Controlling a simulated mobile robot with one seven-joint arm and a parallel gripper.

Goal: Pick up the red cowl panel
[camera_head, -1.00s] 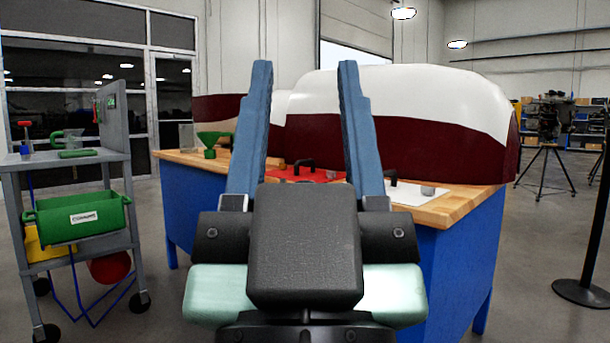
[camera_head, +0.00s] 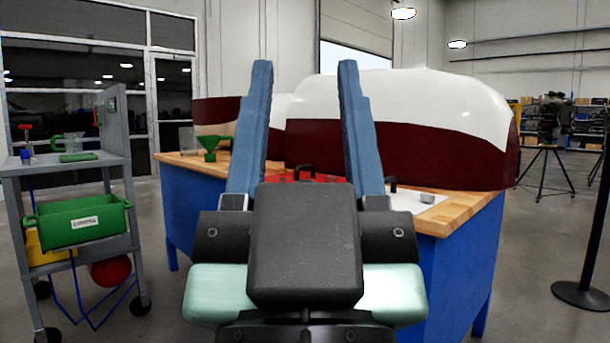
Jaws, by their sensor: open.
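The red cowl panel (camera_head: 283,178) lies flat on the wooden top of the blue bench. A black handle (camera_head: 304,172) stands up from it. Its near part is hidden behind the black body of my gripper. My gripper (camera_head: 305,66) is open, with its two blue fingers upright and empty in front of the bench. From this view the panel shows in the gap between the fingers, beyond them. I see no contact between the gripper and the panel.
A white panel (camera_head: 407,200) with a black handle lies right of the red one. Large white-and-maroon cowls (camera_head: 400,150) stand behind. A green funnel (camera_head: 211,146) is on the bench's left. A grey cart (camera_head: 75,165) with a green bin (camera_head: 80,222) stands left; a black post (camera_head: 592,240) right.

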